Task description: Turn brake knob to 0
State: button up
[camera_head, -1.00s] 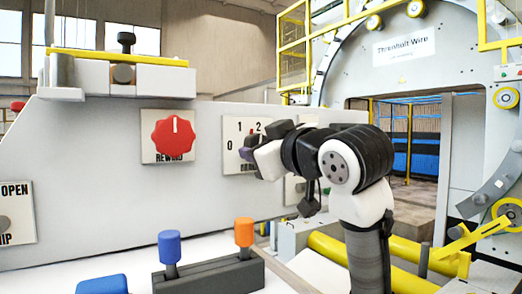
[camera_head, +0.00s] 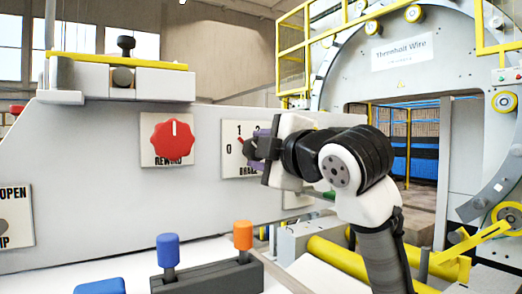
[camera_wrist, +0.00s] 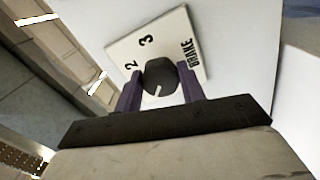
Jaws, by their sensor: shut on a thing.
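The brake knob (camera_wrist: 160,77) is a dark round knob on a white plate (camera_wrist: 183,30) marked 2, 3 and BRAKE in the wrist view. A short white line on the knob points to the lower left there, away from the 2 and 3. My gripper (camera_wrist: 158,82) has its two purple fingers shut on the knob, one on each side. In the head view my gripper (camera_head: 257,146) is at the right part of the brake plate (camera_head: 231,130), where 0 and 1 show at the left.
A red REWIND knob (camera_head: 172,140) is on the panel (camera_head: 90,200) left of the brake plate. A blue lever (camera_head: 168,249) and an orange lever (camera_head: 243,235) stand in a dark base below. Yellow rollers (camera_head: 340,255) lie below my arm.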

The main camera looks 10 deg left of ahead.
jog(key=shift+n+p, duration=0.4)
jog(key=shift+n, duration=3.9)
jog(key=o, duration=1)
jog(key=shift+c, duration=0.2)
jog(key=shift+r, duration=0.1)
jog(key=b+v, duration=0.5)
jog(key=v, duration=0.9)
